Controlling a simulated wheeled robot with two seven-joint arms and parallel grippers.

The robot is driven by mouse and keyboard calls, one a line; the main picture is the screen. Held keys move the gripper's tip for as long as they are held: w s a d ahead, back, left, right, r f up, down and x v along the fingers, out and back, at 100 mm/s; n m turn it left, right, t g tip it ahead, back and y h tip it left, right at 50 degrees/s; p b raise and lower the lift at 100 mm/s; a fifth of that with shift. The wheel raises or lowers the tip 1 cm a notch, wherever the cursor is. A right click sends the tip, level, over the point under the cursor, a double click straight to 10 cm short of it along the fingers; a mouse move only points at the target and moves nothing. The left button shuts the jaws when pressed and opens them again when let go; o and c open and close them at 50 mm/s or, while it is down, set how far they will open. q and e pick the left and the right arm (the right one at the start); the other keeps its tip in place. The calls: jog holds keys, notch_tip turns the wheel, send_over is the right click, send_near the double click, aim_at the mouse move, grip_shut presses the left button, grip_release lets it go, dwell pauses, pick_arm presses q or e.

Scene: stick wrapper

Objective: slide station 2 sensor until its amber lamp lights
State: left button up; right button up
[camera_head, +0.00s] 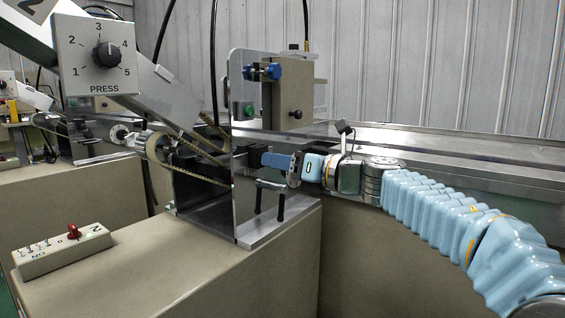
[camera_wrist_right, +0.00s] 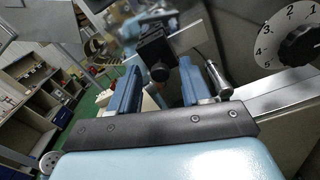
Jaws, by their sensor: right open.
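My right gripper (camera_head: 268,160) reaches in from the right, beside the clear upright guard plate (camera_head: 243,120) of the machine. In the right wrist view its two blue fingers (camera_wrist_right: 159,72) are apart. A small black block (camera_wrist_right: 153,50) with a knob-like part below it shows between and just beyond the fingertips. It may be the sensor; I cannot tell whether a finger touches it. In the head view the gripper and guard hide this spot. I make out no lit amber lamp. My left gripper is not in view.
A control box (camera_head: 62,250) marked 2, with a red knob, lies on the cabinet at the left front. A PRESS dial (camera_head: 106,55) is above left. A black-handled bar (camera_head: 268,198) stands below the gripper. A metal conveyor (camera_head: 450,150) runs behind my right arm.

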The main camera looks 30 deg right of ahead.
grip_shut()
jog(key=shift+w+d, duration=0.2)
jog(key=shift+d, duration=0.3)
grip_release()
jog(key=shift+s, duration=0.1)
jog(key=v, duration=1.3)
jog(key=shift+s+d+b, duration=0.2)
jog(key=shift+s+b, duration=0.15)
jog(key=shift+b, duration=0.05)
